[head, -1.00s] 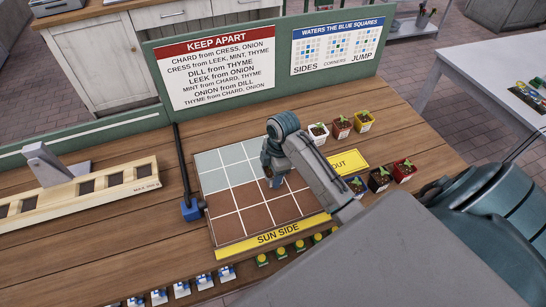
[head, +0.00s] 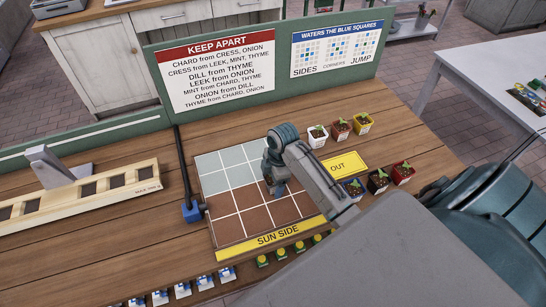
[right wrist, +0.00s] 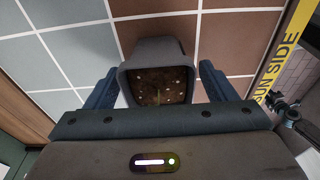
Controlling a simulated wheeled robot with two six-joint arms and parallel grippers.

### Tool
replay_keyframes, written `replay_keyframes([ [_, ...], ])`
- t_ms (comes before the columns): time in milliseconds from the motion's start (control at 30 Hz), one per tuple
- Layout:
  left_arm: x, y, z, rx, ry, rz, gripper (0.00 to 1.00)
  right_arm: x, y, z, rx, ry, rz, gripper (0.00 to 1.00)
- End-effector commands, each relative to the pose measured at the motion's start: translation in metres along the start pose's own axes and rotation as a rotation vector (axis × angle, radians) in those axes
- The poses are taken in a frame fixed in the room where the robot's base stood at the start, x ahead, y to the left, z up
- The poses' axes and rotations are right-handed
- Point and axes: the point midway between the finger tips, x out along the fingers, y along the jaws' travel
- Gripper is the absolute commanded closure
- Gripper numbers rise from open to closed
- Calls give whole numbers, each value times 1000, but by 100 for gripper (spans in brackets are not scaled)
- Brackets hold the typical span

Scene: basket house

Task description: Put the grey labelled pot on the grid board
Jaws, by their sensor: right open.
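The grid board (head: 232,201) lies on the wooden bench, with pale blue-grey squares at the back and brown squares towards the sun side. My right gripper (head: 275,187) is low over the right part of the board. In the right wrist view, the grey pot (right wrist: 158,52), with soil and pale specks inside, sits between the two fingers of the open gripper (right wrist: 158,78). My left gripper is not in view.
Several seedling pots (head: 341,129) stand right of the board around the yellow OUT sign (head: 346,164). A green panel with signs (head: 215,80) stands behind. The board's other squares look empty.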

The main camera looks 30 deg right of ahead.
Motion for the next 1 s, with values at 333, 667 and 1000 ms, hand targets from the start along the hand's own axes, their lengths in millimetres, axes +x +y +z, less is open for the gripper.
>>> replay_keyframes([
  [333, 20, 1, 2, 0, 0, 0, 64, -57, 2, 1, -3, -1, 8, 22],
  [667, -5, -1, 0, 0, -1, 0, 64, -117, 0, -1, 0, 0, 1, 22],
  [1000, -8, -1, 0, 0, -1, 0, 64, -121, 0, 0, 0, 0, 1, 22],
])
